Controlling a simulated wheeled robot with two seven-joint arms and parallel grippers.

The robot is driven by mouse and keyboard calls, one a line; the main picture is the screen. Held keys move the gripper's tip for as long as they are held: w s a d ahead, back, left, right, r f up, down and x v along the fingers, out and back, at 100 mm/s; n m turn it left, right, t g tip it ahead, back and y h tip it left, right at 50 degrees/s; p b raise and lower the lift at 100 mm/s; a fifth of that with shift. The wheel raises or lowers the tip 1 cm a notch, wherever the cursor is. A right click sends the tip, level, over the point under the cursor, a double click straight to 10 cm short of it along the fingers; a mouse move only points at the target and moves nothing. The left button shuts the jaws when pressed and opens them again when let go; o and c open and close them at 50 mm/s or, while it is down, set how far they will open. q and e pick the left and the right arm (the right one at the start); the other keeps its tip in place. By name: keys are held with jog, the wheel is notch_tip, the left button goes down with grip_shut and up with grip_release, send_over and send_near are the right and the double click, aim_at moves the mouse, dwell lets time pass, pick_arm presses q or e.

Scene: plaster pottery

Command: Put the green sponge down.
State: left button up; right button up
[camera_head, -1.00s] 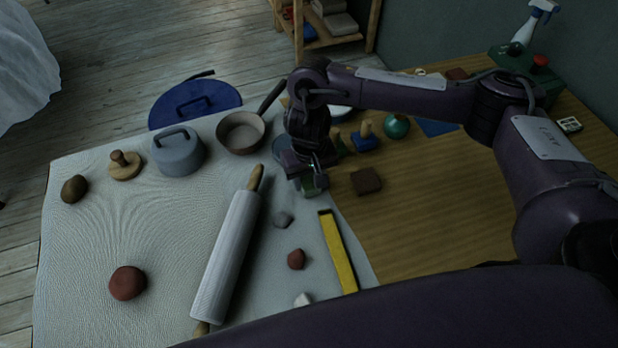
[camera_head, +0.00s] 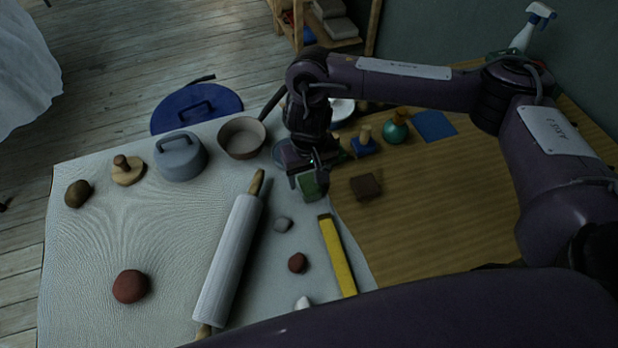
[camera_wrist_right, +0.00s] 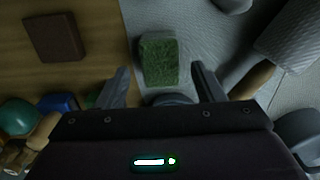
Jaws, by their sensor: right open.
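The green sponge (camera_head: 308,186) lies on the pale cloth close to the cloth's right edge, partly covered by my right gripper in the head view. In the right wrist view the sponge (camera_wrist_right: 160,61) shows whole, just beyond and between the fingertips. My right gripper (camera_head: 314,176) is open, with its fingers (camera_wrist_right: 160,80) apart on either side of the sponge's near end and a gap on each side. My left gripper is not in view.
A brown block (camera_head: 366,187) lies on the wood right of the sponge. A pan (camera_head: 242,138) and a grey lidded pot (camera_head: 180,158) stand behind left.

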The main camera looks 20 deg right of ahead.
aim_at(309, 183)
notch_tip(309, 183, up, 9)
jog(key=p, duration=0.1)
jog(key=shift+f+p, duration=0.15)
jog(key=shift+p, duration=0.25)
jog(key=shift+s, duration=0.1)
